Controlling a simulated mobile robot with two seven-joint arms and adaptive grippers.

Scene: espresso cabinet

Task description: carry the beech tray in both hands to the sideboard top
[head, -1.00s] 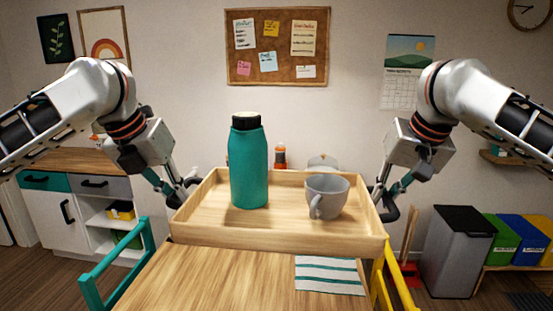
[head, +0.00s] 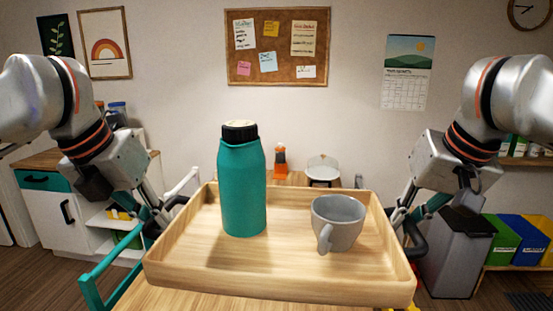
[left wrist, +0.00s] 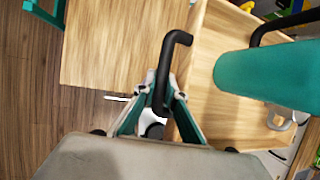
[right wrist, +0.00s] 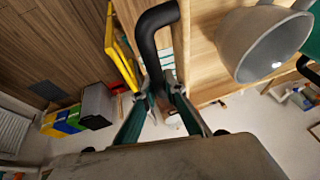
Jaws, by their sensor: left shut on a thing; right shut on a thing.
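The beech tray (head: 280,285) is held up level above the wooden table, in the middle of the head view. A teal bottle (head: 243,190) with a black lid stands upright on its left half. A grey mug (head: 338,222) stands upright on its right half. My left gripper (left wrist: 162,95) is shut on the tray's black left handle (left wrist: 172,55). My right gripper (right wrist: 167,90) is shut on the black right handle (right wrist: 150,45). In the head view both grippers are partly hidden beside the tray's ends. The sideboard (head: 65,215), white with a teal drawer and wooden top, stands at the left.
The wooden table (left wrist: 110,50) lies under the tray. A teal chair (head: 115,265) is at its left and a yellow chair (right wrist: 122,50) at its right. An orange bottle (head: 280,160) stands behind the tray. A grey bin (head: 450,250) and coloured boxes (head: 520,240) are at the right.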

